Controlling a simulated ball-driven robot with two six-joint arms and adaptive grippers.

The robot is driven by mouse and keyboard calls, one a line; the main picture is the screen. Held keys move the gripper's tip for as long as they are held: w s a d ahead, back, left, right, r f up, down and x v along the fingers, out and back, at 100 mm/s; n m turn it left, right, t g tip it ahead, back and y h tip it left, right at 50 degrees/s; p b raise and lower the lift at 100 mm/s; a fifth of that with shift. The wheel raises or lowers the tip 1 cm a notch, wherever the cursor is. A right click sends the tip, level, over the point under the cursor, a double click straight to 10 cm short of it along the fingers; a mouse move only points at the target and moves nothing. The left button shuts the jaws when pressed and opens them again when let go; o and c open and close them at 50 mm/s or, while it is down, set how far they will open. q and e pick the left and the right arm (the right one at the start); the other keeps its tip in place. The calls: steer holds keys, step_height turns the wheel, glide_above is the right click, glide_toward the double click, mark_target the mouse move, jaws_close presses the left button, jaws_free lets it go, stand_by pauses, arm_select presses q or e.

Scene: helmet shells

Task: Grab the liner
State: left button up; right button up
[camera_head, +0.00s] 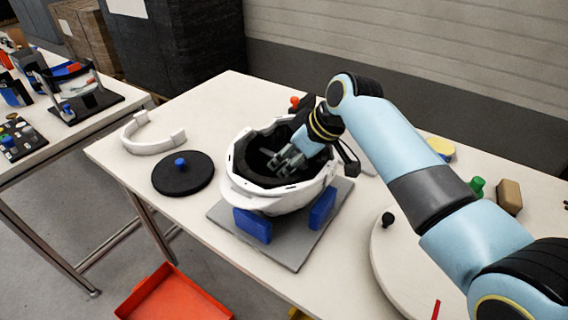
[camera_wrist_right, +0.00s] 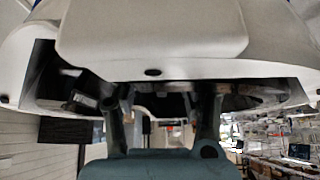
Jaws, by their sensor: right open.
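A white helmet shell (camera_head: 238,190) lies open side up between blue blocks (camera_head: 252,225) on a grey plate (camera_head: 222,219). A black liner (camera_head: 249,160) shows inside the shell, against its inner wall. My right gripper (camera_head: 284,163) reaches down into the shell from the right; its fingers are apart. I cannot tell whether they touch the liner. In the right wrist view the white shell (camera_wrist_right: 150,30) fills the top, and the gripper's two fingers (camera_wrist_right: 160,100) stand apart below its edge. My left gripper is not in view.
A black disc with a blue knob (camera_head: 183,176) and a white curved band (camera_head: 153,141) lie left of the shell. A round white board (camera_head: 388,255) is at the right, near a green piece (camera_head: 477,187) and a brown block (camera_head: 509,197). A red tray (camera_head: 172,295) is on the floor.

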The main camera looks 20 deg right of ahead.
steer(key=shift+c, duration=0.4)
jaws_close()
